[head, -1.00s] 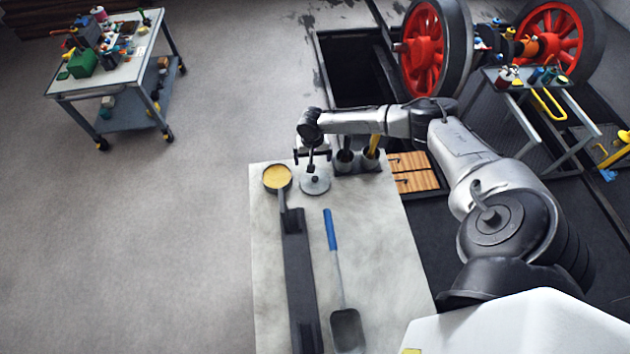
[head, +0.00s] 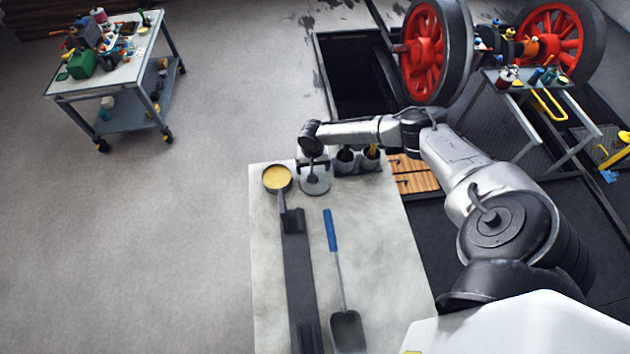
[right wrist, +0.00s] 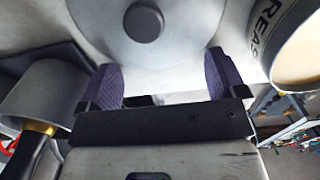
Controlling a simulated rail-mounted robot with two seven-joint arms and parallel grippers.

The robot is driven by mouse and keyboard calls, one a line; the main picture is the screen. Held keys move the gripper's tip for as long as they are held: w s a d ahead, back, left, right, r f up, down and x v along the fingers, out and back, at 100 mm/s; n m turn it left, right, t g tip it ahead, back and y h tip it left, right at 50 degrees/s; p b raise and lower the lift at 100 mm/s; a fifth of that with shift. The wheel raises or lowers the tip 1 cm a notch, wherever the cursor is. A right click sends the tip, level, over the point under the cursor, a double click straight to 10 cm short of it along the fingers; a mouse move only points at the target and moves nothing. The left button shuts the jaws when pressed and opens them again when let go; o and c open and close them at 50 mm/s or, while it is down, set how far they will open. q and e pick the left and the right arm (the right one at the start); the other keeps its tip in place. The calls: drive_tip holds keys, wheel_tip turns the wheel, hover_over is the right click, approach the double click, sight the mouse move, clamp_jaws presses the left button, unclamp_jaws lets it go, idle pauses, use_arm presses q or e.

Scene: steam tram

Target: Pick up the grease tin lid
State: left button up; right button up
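The grease tin lid (head: 315,188) is a grey disc with a round knob, lying on the pale table beside the open grease tin (head: 270,189). The tin holds yellow grease; its lettered side shows in the right wrist view (right wrist: 290,45). My right gripper (head: 312,167) is over the lid. In the right wrist view, its two fingers (right wrist: 162,75) are spread wide with nothing between them. There, the lid (right wrist: 100,15) and its knob (right wrist: 143,22) lie ahead of the fingertips. My left gripper is not in view.
Grey cups (head: 345,164) holding handles stand just right of the lid. A dark bar (head: 298,270) and a blue-handled shovel (head: 338,275) lie nearer on the table (head: 385,260). A cluttered cart (head: 115,80) stands at far left. An open pit (head: 355,80) lies behind.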

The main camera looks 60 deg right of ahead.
drive_tip(key=shift+c, duration=0.6)
